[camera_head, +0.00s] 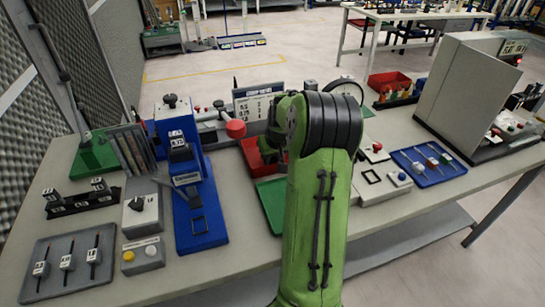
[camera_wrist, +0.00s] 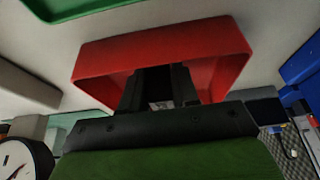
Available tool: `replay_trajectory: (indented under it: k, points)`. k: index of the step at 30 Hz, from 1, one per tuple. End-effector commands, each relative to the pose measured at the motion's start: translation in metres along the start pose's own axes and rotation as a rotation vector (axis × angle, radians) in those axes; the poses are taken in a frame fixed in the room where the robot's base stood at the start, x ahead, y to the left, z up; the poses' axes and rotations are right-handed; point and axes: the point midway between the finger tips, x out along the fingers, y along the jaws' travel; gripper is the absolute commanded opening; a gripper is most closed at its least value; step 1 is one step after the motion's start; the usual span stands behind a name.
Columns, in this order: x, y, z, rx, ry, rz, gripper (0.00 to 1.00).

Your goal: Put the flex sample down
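My gripper (camera_wrist: 157,82) points into a red tray (camera_wrist: 105,58) in the wrist view, its dark fingers close together. A small pale, marked patch, apparently the tag of the flex sample (camera_wrist: 161,105), shows between the fingers; the rest of the sample is hidden or too dark to make out. In the head view my green arm hides most of the gripper, and the red tray (camera_head: 250,151) shows only in part beside it. I cannot tell whether the sample touches the tray floor.
A green tray (camera_head: 266,193) lies in front of the red one. A blue test stand (camera_head: 200,225) stands left, with a grey sample rack (camera_head: 75,280) farther left. A dial gauge (camera_head: 343,88) stands behind my arm. A blue tray (camera_head: 425,172) and large grey machine (camera_head: 455,85) are right.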

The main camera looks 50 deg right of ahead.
Motion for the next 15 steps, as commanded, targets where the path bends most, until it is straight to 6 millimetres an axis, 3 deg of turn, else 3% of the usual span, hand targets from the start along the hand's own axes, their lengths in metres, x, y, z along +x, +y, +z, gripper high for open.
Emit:
replay_trajectory:
  k: [1, 5, 15]
  points:
    - [0.0007, -0.0002, 0.0004, 0.000, -0.001, 0.000, 0.37]
    - [0.0004, -0.0002, 0.0003, 0.000, -0.001, -0.001, 0.55]
    - [-0.0081, -0.0001, -0.0024, 0.000, 0.001, 0.000, 0.55]
